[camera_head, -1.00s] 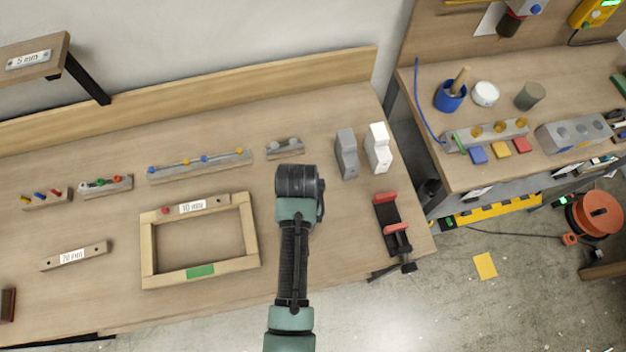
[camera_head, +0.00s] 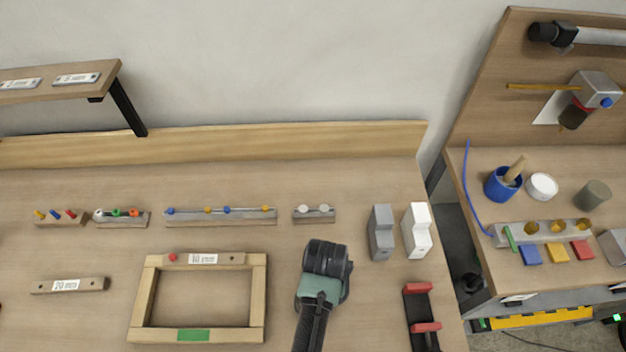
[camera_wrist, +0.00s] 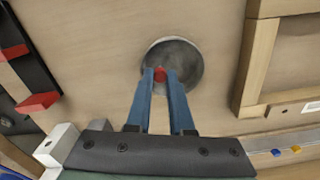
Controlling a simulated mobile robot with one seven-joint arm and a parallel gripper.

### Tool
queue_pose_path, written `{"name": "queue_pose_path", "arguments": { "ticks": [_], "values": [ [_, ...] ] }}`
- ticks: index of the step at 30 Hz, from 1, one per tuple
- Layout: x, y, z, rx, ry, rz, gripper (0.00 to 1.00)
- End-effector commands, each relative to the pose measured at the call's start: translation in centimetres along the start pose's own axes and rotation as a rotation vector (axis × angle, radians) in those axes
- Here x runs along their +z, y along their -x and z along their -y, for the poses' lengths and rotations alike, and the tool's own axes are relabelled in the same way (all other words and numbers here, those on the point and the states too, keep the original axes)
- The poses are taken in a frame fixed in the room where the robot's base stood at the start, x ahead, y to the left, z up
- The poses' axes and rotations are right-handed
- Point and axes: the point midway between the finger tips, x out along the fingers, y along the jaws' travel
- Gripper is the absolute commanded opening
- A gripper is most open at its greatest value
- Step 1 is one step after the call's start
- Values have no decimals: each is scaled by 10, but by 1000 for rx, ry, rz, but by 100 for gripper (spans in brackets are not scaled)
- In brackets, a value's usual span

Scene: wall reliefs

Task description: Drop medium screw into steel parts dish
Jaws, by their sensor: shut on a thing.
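In the wrist view, the two blue fingers of my gripper (camera_wrist: 160,78) are closed on a small red piece, which I take as the medium screw (camera_wrist: 159,73). Only its red end shows between the fingertips; its shaft is hidden. The round grey steel parts dish (camera_wrist: 187,58) lies on the wooden bench behind the fingertips, and the red piece appears over its lower left part. The height above the dish is hard to tell. In the head view, my wrist hides the fingers, and I cannot see the dish or the held screw.
A wooden frame (camera_head: 146,303) lies left of my wrist. Two upright blocks, grey (camera_head: 381,235) and white (camera_head: 417,230), and a red-and-black clamp (camera_head: 420,316) stand to the right. Small racks of coloured screws (camera_head: 220,218) line the back.

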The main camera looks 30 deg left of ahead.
Motion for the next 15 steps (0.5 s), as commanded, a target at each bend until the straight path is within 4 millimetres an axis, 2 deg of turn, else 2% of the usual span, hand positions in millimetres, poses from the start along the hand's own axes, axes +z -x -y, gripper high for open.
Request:
{"name": "queue_pose_path", "arguments": {
  "ticks": [1,9,10,15],
  "values": [
    [0,-5,0,0,0,-1,0],
    [0,-4,0,0,0,-1,0],
    [0,-4,0,0,0,-1,22],
    [0,-4,0,0,0,-1,52]
  ]
}}
